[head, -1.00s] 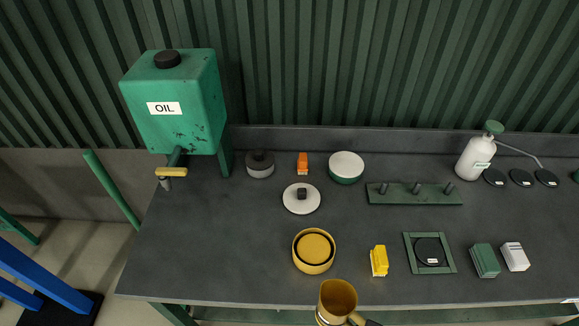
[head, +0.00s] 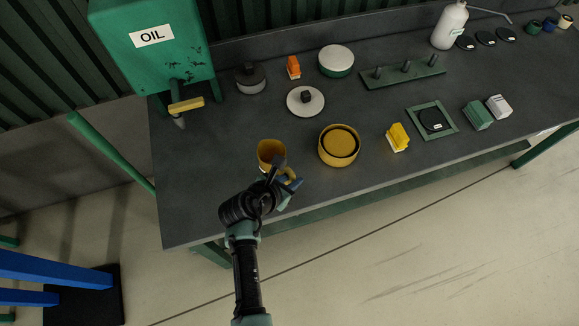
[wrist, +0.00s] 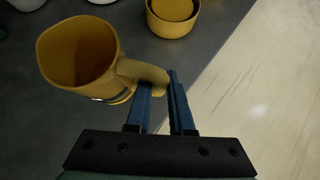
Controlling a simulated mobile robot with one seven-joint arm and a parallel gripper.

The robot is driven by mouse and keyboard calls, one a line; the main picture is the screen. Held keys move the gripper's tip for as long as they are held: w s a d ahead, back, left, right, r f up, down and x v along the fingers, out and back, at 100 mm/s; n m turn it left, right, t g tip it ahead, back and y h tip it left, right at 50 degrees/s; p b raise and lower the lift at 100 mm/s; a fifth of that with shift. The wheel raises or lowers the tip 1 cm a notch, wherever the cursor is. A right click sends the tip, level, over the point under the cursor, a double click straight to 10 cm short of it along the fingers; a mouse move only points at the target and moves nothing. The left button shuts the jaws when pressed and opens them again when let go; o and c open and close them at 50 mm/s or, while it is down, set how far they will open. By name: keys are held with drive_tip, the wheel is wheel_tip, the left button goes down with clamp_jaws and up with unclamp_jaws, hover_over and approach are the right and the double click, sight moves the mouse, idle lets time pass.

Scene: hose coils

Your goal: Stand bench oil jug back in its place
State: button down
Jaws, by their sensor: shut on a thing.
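The yellow oil jug (head: 271,151) is at the front left of the bench, left of a yellow round container (head: 339,146). It looks roughly upright with its open mouth up. In the wrist view the jug (wrist: 78,55) is at upper left, its handle (wrist: 143,72) pointing at my fingers. My gripper (head: 287,181) is shut on the handle; its blue fingers (wrist: 168,90) show in the wrist view. Whether the jug's base touches the bench is hidden. A green square frame with a black labelled disc (head: 432,120) lies to the right.
The green oil tank (head: 150,60) with its yellow-handled tap (head: 186,105) stands at back left. A white lid (head: 305,102), a yellow block (head: 397,137), a peg rack (head: 403,72) and a white bottle (head: 449,25) occupy the bench (head: 215,180). Its front left is clear.

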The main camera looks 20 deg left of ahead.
sight(288, 182)
drive_tip(key=shift+w+a+r, duration=0.1)
drive_tip(key=shift+w+a, duration=0.1)
drive_tip(key=shift+w, duration=0.35)
drive_tip(key=shift+w+a+r, duration=0.1)
drive_tip(key=shift+w+a, duration=0.05)
drive_tip(key=shift+w, duration=0.35)
drive_tip(key=shift+r+p, duration=0.15)
drive_tip(key=shift+p, duration=0.2)
wheel_tip(288, 182, down, 6)
drive_tip(key=b, duration=0.4)
drive_tip(key=shift+r, duration=0.1)
idle(0.5)
drive_tip(key=shift+f, duration=0.7)
idle(0.8)
drive_tip(key=c, duration=0.7)
unclamp_jaws()
drive_tip(key=shift+s, duration=0.1)
